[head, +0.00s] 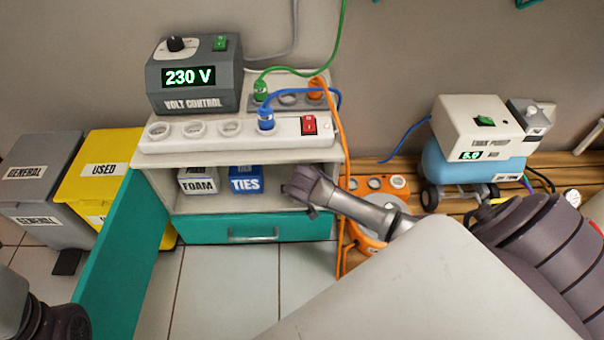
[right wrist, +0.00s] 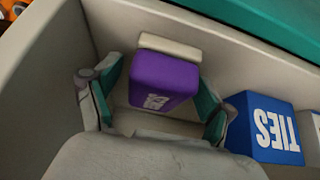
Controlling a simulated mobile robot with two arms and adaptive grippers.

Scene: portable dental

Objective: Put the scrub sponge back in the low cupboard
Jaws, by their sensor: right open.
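A purple block with a cream layer along one edge and white lettering (right wrist: 165,80), which looks like the scrub sponge, stands inside the low cupboard in the right wrist view. My right gripper (right wrist: 158,100) is open, with one teal-padded finger on each side of the block; I cannot tell whether they touch it. In the head view my right gripper (head: 305,192) reaches into the right end of the open shelf of the low cupboard (head: 205,205), and the block is hidden there. My left gripper is out of view; only part of that arm shows at bottom left.
A blue TIES box (head: 246,180) stands beside the gripper, with a FOAM box (head: 198,181) left of it. The teal cupboard door (head: 120,250) is open. A power strip (head: 190,143) and volt control unit (head: 195,75) stand on top. An orange cable hangs at the right side.

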